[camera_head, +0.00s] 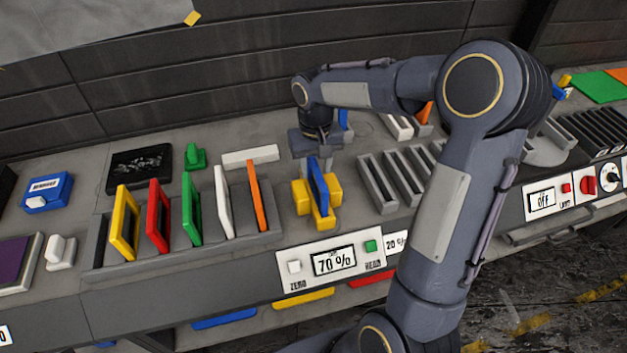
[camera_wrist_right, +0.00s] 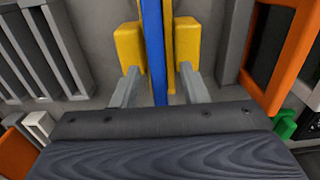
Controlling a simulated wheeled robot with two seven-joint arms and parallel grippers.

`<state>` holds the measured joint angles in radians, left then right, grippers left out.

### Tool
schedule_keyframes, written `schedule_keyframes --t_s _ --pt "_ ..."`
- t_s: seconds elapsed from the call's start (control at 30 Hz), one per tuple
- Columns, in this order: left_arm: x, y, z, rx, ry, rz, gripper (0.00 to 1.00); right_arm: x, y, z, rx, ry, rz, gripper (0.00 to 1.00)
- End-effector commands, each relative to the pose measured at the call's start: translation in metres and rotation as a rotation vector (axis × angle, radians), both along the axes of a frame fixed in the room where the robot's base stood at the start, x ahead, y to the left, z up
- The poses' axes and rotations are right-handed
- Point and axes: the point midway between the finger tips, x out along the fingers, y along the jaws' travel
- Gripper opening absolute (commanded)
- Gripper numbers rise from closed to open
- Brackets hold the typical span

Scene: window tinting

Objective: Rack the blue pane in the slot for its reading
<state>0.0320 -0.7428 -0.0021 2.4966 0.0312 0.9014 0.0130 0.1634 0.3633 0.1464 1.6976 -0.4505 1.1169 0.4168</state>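The blue pane (camera_head: 318,184) stands upright in the yellow holder (camera_head: 328,213) behind the meter. The meter display (camera_head: 334,262) reads 70 %. The grey slotted rack (camera_head: 377,185) is right of the holder and looks empty. A label beside the meter reads 20 % (camera_head: 396,243); my right arm hides what is farther right. My left gripper is not in view.
Yellow (camera_head: 124,225), red (camera_head: 158,217), green (camera_head: 190,210), white (camera_head: 223,202) and orange (camera_head: 257,197) panes stand in a tray left of the holder. A white block (camera_head: 250,156) lies behind them. A lamp panel (camera_head: 545,200) reading off is at the right.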

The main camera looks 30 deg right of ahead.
Motion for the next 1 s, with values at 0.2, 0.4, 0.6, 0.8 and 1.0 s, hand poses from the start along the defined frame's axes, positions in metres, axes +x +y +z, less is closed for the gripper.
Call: schedule_keyframes --t_s 0.2,0.4,0.6,0.8,1.0 --pt "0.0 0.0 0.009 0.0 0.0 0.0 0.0 -0.001 -0.001 -0.029 0.001 0.004 0.0 0.4" --pt "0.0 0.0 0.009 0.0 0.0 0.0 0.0 -0.001 -0.001 -0.034 0.0 0.0 0.001 0.4" --pt "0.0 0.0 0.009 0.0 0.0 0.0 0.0 -0.001 -0.001 -0.034 0.0 0.0 0.001 0.26" --pt "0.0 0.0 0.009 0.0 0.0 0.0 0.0 -0.001 -0.001 -0.034 0.0 0.0 0.001 0.0" --pt "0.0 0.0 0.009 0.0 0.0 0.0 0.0 0.0 -0.001 -0.033 0.001 -0.001 0.001 0.0"
